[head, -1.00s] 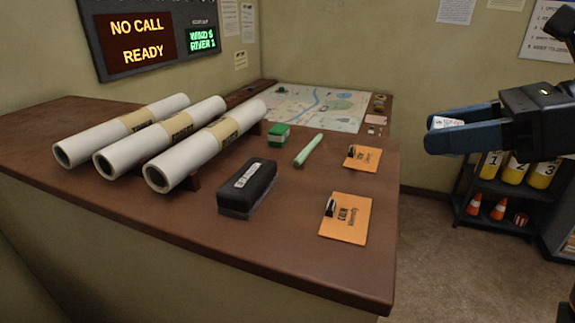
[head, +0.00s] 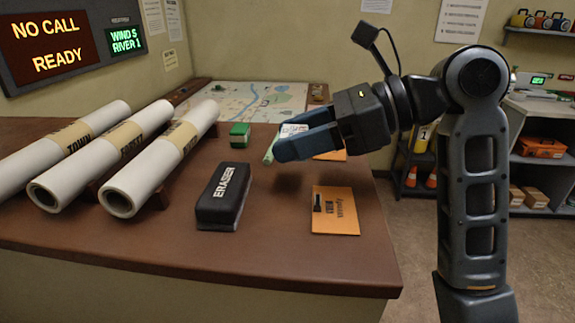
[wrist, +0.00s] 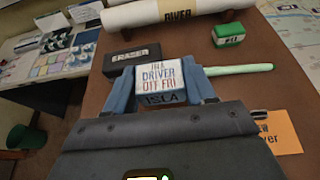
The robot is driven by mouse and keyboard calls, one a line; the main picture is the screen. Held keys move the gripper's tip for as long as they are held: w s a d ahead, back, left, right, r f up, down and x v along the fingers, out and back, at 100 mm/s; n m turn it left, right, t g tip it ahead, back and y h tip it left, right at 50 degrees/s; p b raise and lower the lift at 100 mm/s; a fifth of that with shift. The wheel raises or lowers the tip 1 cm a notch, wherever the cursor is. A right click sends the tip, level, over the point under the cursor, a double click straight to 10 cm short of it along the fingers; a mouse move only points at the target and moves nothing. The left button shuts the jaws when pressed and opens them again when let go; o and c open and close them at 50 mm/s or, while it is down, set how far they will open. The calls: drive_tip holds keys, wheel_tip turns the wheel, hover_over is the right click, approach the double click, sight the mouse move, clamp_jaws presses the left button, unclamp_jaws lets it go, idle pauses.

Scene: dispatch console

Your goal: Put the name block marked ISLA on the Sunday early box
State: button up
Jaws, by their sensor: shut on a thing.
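My gripper (head: 284,142) is shut on a small white block (head: 293,129) above the brown desk. In the wrist view the block (wrist: 159,76) sits between the two blue fingers. Its near face reads ISLA, and its upper face has lines that include DRIVER and OFF FRI. The Sunday early box cannot be made out in either view. At the left of the wrist view, a pale board with coloured cells (wrist: 62,65) lies on another surface, too small to read.
On the desk (head: 270,250) are a black eraser (head: 223,195), a green block (head: 240,135), orange cards (head: 336,210) and several white map rolls (head: 160,167). A map (head: 255,98) lies behind. Open floor (head: 412,235) and shelves (head: 545,155) are at the right.

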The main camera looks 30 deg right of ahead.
sight(289, 182)
drive_tip(key=shift+w+a+f, duration=0.45)
drive_tip(key=shift+w, duration=0.05)
drive_tip(key=shift+f, duration=1.95)
drive_tip(key=shift+f, duration=0.1)
drive_tip(key=o, duration=1)
